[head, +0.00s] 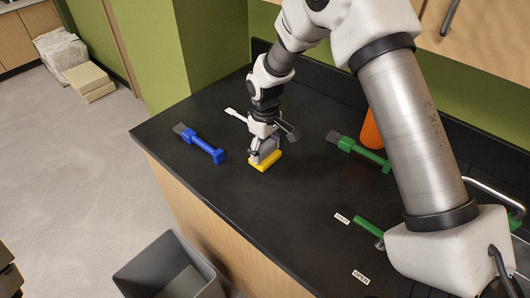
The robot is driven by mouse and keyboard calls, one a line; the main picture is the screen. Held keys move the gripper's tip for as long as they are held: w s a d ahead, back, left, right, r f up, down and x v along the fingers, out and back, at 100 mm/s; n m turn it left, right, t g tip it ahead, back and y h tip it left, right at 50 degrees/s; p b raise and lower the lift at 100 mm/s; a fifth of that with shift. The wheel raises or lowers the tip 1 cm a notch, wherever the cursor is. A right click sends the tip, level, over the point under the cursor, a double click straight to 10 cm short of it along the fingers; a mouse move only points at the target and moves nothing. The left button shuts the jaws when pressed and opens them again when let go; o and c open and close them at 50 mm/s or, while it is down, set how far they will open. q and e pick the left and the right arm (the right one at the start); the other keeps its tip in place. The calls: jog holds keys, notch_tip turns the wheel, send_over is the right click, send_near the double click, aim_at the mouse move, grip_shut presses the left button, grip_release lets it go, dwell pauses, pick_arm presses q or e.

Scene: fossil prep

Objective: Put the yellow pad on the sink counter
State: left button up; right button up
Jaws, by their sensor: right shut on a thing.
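The yellow pad (265,162) is a small flat block at the left part of the black counter (225,185). My right gripper (264,152) points down over the pad and is shut on it. The gripper partly hides the pad's top. The pad is at or very close to the counter surface; I cannot tell whether it touches. My left gripper is not in view.
A blue brush (200,143) lies left of the pad, and a green brush (357,151) lies to the right. An orange object (371,130) stands partly behind my arm. A metal faucet (495,192) is at right. A grey bin (150,262) stands on the floor.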

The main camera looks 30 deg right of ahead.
aim_at(266, 157)
notch_tip(266, 157, down, 3)
jog(key=shift+d+f+p, duration=0.1)
jog(key=shift+f+p, duration=0.05)
jog(key=shift+p, duration=0.65)
jog(key=shift+w+f, duration=0.1)
jog(key=shift+f, duration=0.1)
jog(key=shift+f, duration=0.15)
jog(key=o, duration=1.6)
jog(key=shift+c, duration=0.2)
notch_tip(266, 157, up, 11)
jog(key=b, duration=0.3)
jog(key=shift+r, duration=0.75)
